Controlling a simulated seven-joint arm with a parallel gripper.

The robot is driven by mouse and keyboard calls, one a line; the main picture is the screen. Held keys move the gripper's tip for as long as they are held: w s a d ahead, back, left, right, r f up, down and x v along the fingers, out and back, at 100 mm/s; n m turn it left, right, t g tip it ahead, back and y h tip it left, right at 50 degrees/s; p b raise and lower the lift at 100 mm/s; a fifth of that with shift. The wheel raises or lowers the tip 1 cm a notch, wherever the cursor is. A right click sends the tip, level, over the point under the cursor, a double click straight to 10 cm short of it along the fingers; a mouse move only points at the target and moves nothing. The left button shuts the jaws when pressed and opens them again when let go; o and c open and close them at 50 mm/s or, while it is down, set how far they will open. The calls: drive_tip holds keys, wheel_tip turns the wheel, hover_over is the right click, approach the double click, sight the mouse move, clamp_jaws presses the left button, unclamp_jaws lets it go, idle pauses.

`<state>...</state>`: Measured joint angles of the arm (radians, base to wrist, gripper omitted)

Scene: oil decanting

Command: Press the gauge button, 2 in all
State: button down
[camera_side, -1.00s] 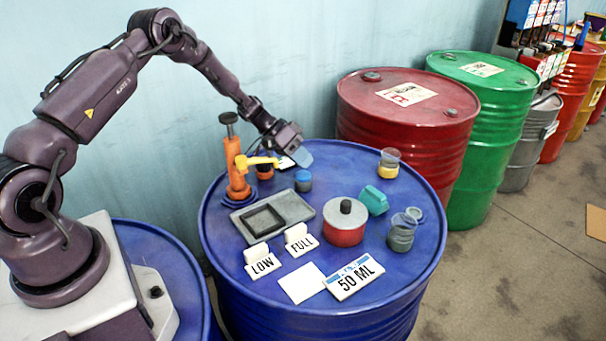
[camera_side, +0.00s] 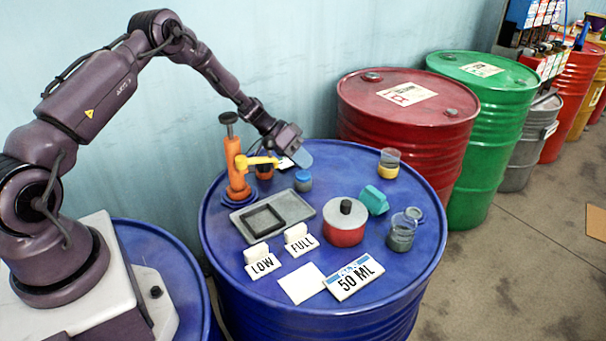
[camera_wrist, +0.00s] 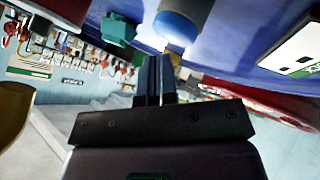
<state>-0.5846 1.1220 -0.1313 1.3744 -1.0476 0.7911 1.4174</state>
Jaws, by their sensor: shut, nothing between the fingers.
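My gripper (camera_side: 303,157) is at the back of the blue drum top, just right of the orange pump's yellow spout. In the wrist view its two dark fingers (camera_wrist: 155,80) are together with nothing between them. A small orange-red piece (camera_side: 265,171) with a dark base sits under the spout, partly hidden by it. A red round body with a grey top and a black knob (camera_side: 346,207) stands at the middle of the drum, well apart from my gripper. I cannot tell for sure which of these carries the gauge button.
The orange pump (camera_side: 236,170) and a grey tray (camera_side: 295,208) are at left. A blue-capped jar (camera_side: 303,181), a teal piece (camera_side: 373,199), a yellow-filled beaker (camera_side: 389,163) and a grey-filled beaker (camera_side: 401,235) stand around. LOW (camera_side: 262,264), FULL (camera_side: 300,241) and 50 ML (camera_side: 355,278) signs are in front.

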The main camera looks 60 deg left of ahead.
sight(303, 173)
drive_tip(key=shift+f, duration=0.3)
drive_tip(key=shift+f, duration=0.45)
idle(0.5)
idle(0.3)
drive_tip(key=shift+r, duration=0.85)
drive_tip(key=shift+r, duration=0.1)
drive_tip(key=shift+r, duration=2.45)
idle(0.4)
wheel_tip(303, 173, up, 4)
drive_tip(key=shift+f, duration=0.1)
